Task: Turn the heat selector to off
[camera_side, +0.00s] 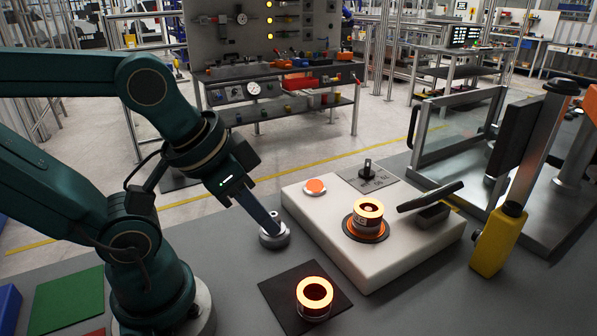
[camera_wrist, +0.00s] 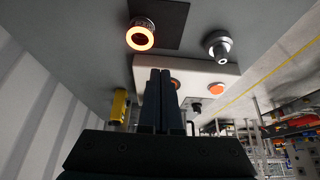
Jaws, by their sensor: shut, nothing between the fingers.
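The heat selector, which I take to be the upright black knob (camera_side: 366,168), stands on a grey marked plate (camera_side: 383,182) at the back of the white base block (camera_side: 318,228). In the wrist view a small dark knob (camera_wrist: 196,107) shows right of my fingers. The markings are too small to read, so its setting cannot be told. My gripper (camera_side: 270,226) is shut and empty, pointing down left of the block in the side view. Its fingertips (camera_wrist: 160,71) overlap the block in the wrist view, and it is well apart from the knob.
An orange button (camera_side: 315,186) and a glowing ring on a holder (camera_side: 368,213) are on the block. Another glowing ring (camera_side: 314,294) stands on a black mat. A grey metal cylinder (camera_side: 274,238) is near my gripper. A black lever (camera_side: 430,197) and yellow-based post (camera_side: 498,240) stand right.

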